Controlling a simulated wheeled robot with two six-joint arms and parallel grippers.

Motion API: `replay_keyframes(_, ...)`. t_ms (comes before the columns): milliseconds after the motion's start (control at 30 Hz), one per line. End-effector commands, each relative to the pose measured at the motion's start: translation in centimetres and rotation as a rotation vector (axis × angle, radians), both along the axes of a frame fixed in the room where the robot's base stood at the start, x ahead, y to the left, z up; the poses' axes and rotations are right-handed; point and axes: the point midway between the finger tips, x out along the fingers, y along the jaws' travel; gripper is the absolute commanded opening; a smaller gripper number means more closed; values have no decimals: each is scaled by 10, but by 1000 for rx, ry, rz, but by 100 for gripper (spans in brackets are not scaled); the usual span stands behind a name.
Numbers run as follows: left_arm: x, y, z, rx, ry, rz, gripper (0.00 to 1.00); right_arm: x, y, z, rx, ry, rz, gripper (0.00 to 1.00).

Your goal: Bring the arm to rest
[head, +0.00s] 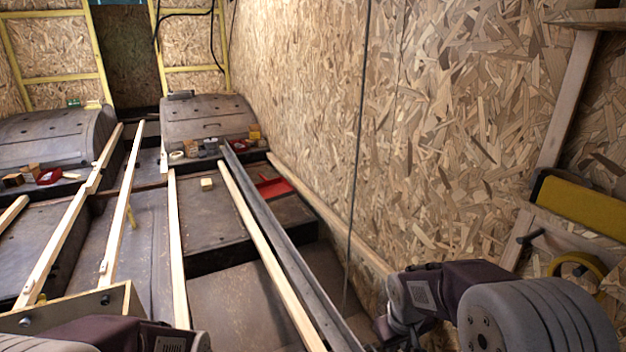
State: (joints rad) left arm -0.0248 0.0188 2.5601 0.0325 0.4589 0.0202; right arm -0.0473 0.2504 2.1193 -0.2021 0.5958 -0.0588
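My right arm (450,283) comes in from the lower right, in front of the chipboard wall. It is bent, and its wrist hangs down near the bottom edge. A dark part at its end, seemingly my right gripper (386,329), is small and partly hidden, so its fingers cannot be made out. My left arm (110,335) shows only as a dark link and grey joint at the bottom left. My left gripper is out of the picture.
Long wooden battens (270,260) and a grey metal rail (290,245) run away over the dark floor. Wheel arches (205,118) stand at the back. A red dustpan (273,187) lies by the right wall. A yellow tape roll (581,268) hangs at right.

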Motion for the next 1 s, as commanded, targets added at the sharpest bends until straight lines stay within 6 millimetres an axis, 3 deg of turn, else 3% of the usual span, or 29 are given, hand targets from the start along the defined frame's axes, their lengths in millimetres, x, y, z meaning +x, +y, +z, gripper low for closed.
replay_keyframes(33,0,0,0,0,0,0,36,-24,2,3,29,-1,-41,21)
replay_keyframes(167,0,0,0,0,0,0,36,-83,10,-6,106,27,-157,21)
replay_keyframes(267,0,0,0,0,0,0,36,-130,19,-28,154,94,-261,21)
replay_keyframes(300,0,0,25,0,1,0,36,-123,21,-1,168,70,-287,21)
replay_keyframes(567,0,0,120,0,0,0,36,-122,20,95,164,73,-279,21)
replay_keyframes(800,0,0,233,0,-1,0,36,-122,20,207,163,73,-278,21)
replay_keyframes(900,0,0,260,0,-1,0,36,-122,20,234,163,74,-277,21)
replay_keyframes(1000,0,0,272,0,0,0,36,-122,20,245,163,74,-277,21)
